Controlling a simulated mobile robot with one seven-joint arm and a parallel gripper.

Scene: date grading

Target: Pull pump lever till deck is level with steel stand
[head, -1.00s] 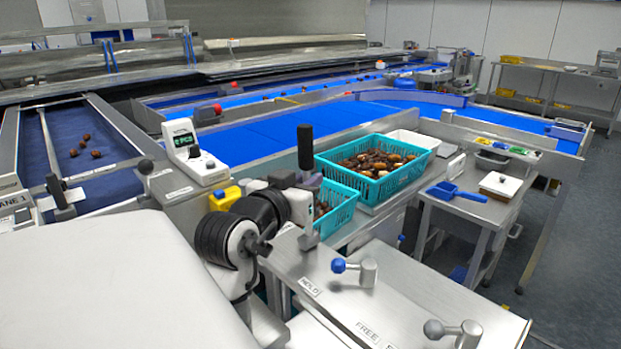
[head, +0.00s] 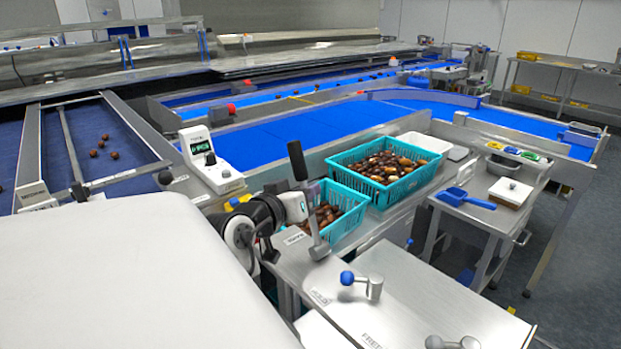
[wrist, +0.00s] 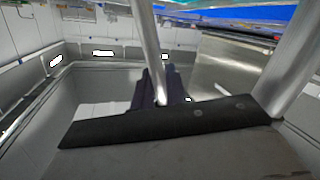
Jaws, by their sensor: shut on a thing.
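The pump lever has a black grip (head: 297,161) and a steel shaft (head: 317,235). It leans, its top towards the left in the head view. My gripper (head: 309,188) is shut on the lever just below the black grip. In the wrist view my dark fingers (wrist: 160,88) close around the bright lever rod (wrist: 150,50). A flat steel top (head: 440,290), which looks like the deck, lies at the front right. A small steel table (head: 478,212), possibly the stand, is behind it. I cannot tell whether the two are level.
Beside the lever are two teal crates of dates, a near one (head: 352,222) and a far one (head: 372,195). A blue-knobbed handle (head: 347,278) and a grey-knobbed handle (head: 435,342) stand on the near steelwork. A blue scoop (head: 462,197) lies on the small table.

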